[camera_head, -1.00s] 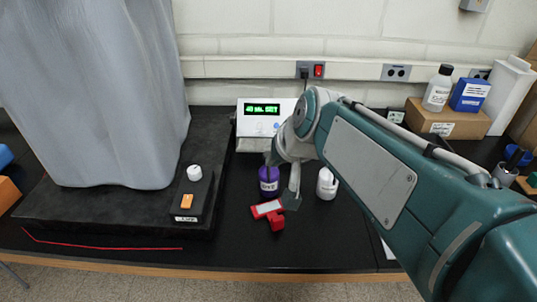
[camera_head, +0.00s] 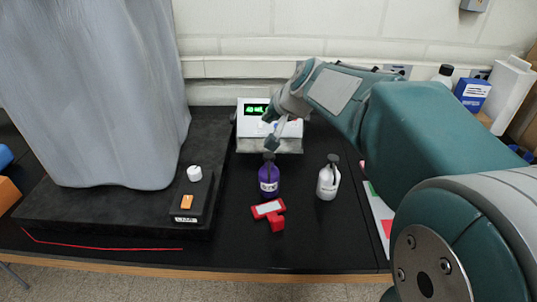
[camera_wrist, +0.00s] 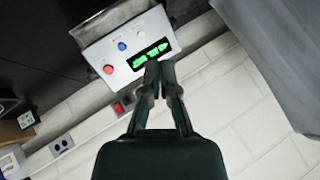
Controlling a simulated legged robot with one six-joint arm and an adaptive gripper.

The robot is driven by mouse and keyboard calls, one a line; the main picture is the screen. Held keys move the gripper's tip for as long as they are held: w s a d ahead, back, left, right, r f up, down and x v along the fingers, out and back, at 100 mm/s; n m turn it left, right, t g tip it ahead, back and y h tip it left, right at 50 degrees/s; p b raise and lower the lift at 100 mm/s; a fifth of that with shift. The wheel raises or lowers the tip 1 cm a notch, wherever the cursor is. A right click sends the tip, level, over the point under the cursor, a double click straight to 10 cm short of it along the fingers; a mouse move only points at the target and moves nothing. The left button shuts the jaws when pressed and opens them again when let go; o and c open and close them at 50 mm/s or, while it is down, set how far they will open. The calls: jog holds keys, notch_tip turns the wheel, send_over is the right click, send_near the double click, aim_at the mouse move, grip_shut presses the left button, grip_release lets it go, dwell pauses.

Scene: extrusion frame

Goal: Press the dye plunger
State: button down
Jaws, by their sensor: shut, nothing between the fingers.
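A purple bottle (camera_head: 269,183) with a dark plunger top (camera_head: 268,160) stands upright on the black bench. A white bottle (camera_head: 327,182) with a dark top stands to its right. Their labels are too small to read surely, so I cannot tell which one holds the dye. My gripper (camera_head: 272,142) is shut and empty, above and behind the purple bottle's top in the picture, in front of the control box. In the wrist view my gripper (camera_wrist: 160,70) points at the box, with its fingertips together. Neither bottle shows there.
The control box (camera_head: 250,128) has a green display; its buttons show in the wrist view (camera_wrist: 122,46). A red tool (camera_head: 270,210) lies before the purple bottle. A black switch unit (camera_head: 193,205) and a grey draped shape (camera_head: 95,90) stand left.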

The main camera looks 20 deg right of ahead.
aim_at(267, 154)
jog(key=shift+f, duration=4.25)
jog(key=shift+f, duration=0.3)
jog(key=shift+s+f, duration=0.1)
jog(key=shift+f, duration=0.8)
jog(key=shift+r, duration=1.3)
jog(key=shift+r, duration=0.1)
jog(key=shift+r, duration=2.45)
